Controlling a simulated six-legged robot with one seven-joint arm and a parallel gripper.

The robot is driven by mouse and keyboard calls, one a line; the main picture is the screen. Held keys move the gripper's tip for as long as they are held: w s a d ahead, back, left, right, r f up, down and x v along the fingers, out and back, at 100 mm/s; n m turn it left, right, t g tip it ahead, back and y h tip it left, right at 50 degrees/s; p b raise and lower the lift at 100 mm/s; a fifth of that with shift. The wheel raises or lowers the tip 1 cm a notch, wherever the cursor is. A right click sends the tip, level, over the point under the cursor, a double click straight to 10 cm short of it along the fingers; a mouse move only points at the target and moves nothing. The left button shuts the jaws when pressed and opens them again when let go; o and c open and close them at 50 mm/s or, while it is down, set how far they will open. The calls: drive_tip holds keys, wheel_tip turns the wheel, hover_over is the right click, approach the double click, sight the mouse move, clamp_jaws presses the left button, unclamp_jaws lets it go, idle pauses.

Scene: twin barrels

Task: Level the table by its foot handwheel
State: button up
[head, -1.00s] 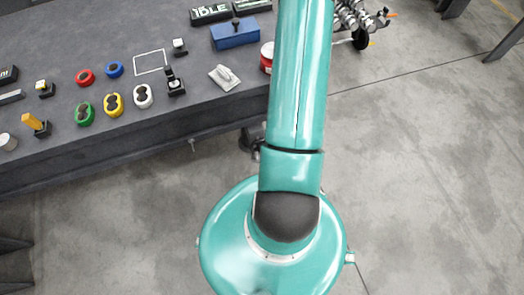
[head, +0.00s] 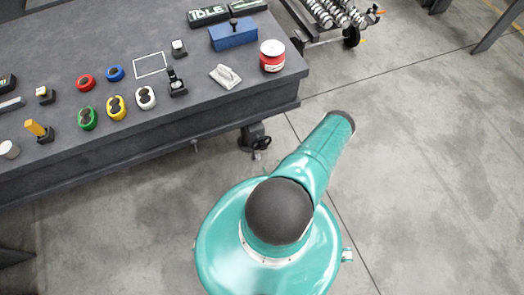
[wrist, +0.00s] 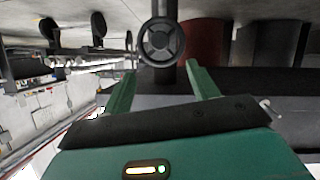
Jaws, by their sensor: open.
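The table (head: 150,145) is a long dark grey bench filling the left of the head view. Its foot handwheel (head: 262,143) is a small black wheel low by the foot under the front edge, near the right end. In the wrist view the handwheel (wrist: 160,41) shows as a black spoked wheel on a dark post, nearly face-on. My gripper (wrist: 160,70) is open with two green fingers, one on each side of the wheel's line. The wheel appears beyond the fingertips, and I see no contact. The gripper does not show in the head view.
A rack with weights (head: 335,15) stands behind the right end. A dark red barrel (wrist: 203,42) shows in the wrist view.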

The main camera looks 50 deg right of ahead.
sight(265, 148)
drive_tip(key=x, duration=1.3)
drive_tip(key=shift+w+d+f, duration=0.2)
drive_tip(key=shift+d, duration=0.05)
drive_tip(key=c, duration=1)
drive_tip(key=m+t+y, duration=0.1)
drive_tip(key=m+y, duration=0.1)
drive_tip(key=m, duration=0.1)
drive_tip(key=shift+s+d+m, duration=0.1)
drive_tip(key=shift+m, duration=0.3)
drive_tip(key=m+t+y, duration=0.2)
drive_tip(key=m, duration=0.1)
drive_tip(key=shift+s+d+f, duration=0.1)
drive_tip(key=shift+m, duration=0.3)
drive_tip(key=o, duration=1)
